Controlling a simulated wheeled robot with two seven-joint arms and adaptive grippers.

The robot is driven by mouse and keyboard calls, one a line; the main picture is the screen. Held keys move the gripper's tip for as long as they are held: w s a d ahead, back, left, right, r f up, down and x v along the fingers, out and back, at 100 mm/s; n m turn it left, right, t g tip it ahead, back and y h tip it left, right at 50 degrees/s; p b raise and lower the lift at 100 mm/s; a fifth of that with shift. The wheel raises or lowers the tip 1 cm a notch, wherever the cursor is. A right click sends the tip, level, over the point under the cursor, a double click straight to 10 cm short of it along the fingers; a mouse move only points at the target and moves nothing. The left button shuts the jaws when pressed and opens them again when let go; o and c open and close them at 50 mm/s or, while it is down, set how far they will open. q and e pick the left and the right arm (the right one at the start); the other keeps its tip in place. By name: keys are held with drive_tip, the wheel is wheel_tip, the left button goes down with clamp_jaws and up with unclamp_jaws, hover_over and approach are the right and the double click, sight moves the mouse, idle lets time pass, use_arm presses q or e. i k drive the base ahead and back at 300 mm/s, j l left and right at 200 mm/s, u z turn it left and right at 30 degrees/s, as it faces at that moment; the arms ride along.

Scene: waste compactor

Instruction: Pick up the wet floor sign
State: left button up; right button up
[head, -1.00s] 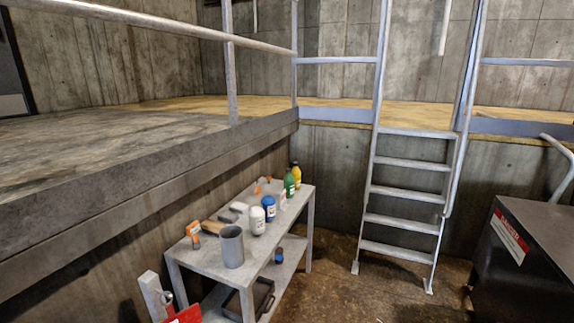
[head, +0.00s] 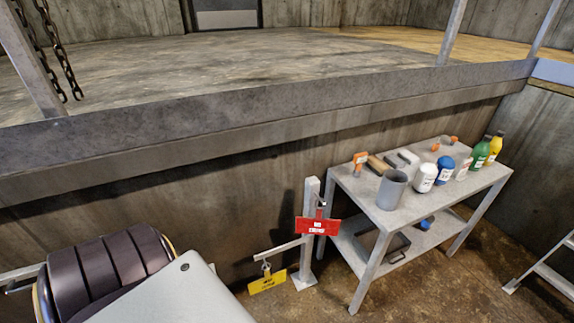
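A small yellow sign (head: 267,283) hangs from a hook on a thin horizontal bar (head: 280,249), low in front of the concrete wall. Its dark lettering is too small to read, so I cannot tell whether it is the wet floor sign. A red sign (head: 318,227) with white lettering hangs on the upright grey post (head: 308,262) to its right. Its words are also not clear. Neither of my grippers is in view.
A grey two-level table (head: 345,187) right of the post holds a grey cup (head: 391,190), several bottles and tools. Brown floor (head: 480,262) is open at right, before a ladder (head: 550,277).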

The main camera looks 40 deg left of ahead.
sight(269, 281)
drive_tip(key=u, duration=1.65)
